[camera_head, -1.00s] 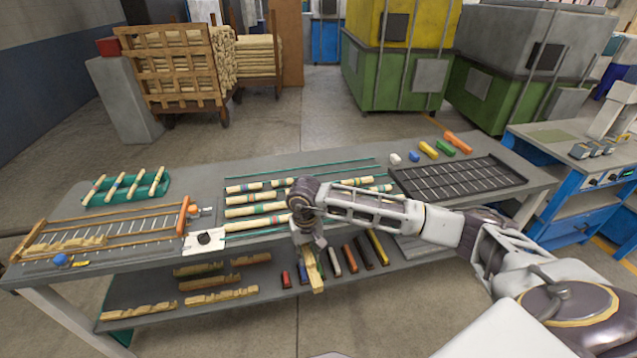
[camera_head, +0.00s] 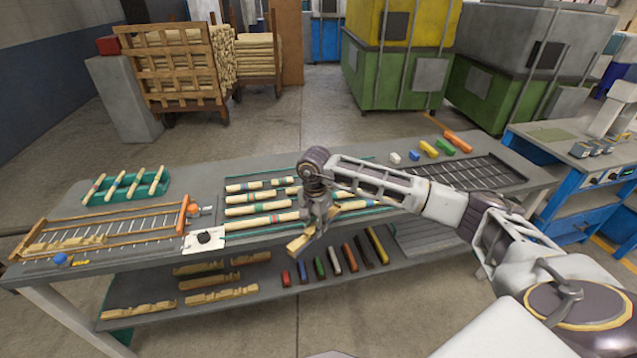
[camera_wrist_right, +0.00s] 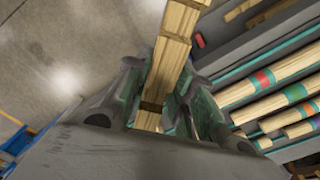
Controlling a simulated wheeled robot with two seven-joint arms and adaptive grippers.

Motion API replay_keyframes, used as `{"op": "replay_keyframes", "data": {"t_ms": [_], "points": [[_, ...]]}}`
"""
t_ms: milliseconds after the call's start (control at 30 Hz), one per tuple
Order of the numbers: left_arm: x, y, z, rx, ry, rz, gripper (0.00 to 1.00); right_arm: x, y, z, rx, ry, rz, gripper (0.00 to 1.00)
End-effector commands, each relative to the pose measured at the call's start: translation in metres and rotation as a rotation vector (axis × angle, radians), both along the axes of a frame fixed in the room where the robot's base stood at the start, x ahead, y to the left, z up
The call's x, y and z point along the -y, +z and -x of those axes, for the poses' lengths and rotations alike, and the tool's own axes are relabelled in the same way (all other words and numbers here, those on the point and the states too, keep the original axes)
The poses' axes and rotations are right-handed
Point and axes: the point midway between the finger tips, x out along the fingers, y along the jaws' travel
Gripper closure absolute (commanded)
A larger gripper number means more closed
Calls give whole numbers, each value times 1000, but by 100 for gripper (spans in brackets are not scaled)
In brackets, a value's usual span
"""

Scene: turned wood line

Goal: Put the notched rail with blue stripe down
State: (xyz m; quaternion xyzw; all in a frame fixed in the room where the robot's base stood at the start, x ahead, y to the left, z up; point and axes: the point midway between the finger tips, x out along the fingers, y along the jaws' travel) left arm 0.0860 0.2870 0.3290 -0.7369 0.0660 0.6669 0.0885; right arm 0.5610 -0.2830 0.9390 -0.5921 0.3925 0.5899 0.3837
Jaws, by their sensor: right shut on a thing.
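My right gripper (camera_head: 318,221) is shut on a pale wooden rail (camera_head: 300,244), held in the air at the front edge of the workbench. In the right wrist view, the rail (camera_wrist_right: 177,38) runs up and out from between the gripper's fingers (camera_wrist_right: 165,105). No blue stripe can be made out on its visible part, and its far end is cut off by that view. The arm and gripper hide part of the bench behind them. My left gripper is not in view.
Striped turned rods (camera_head: 258,222) lie on the bench behind and left of the gripper. A black gridded tray (camera_head: 470,172) is at the right. On the lower shelf are notched wooden rails (camera_head: 222,294) at left and several coloured bars (camera_head: 334,261) below the gripper.

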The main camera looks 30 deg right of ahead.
Motion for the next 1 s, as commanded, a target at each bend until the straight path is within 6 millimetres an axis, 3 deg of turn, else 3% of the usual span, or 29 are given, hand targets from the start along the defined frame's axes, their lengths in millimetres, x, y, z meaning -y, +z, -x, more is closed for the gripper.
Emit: {"op": "replay_keyframes", "data": {"t_ms": [400,1000], "points": [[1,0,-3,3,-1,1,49,22,21,-17,7,-391,-4,100],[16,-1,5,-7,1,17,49,35,33,-26,9,-623,-10,100]]}}
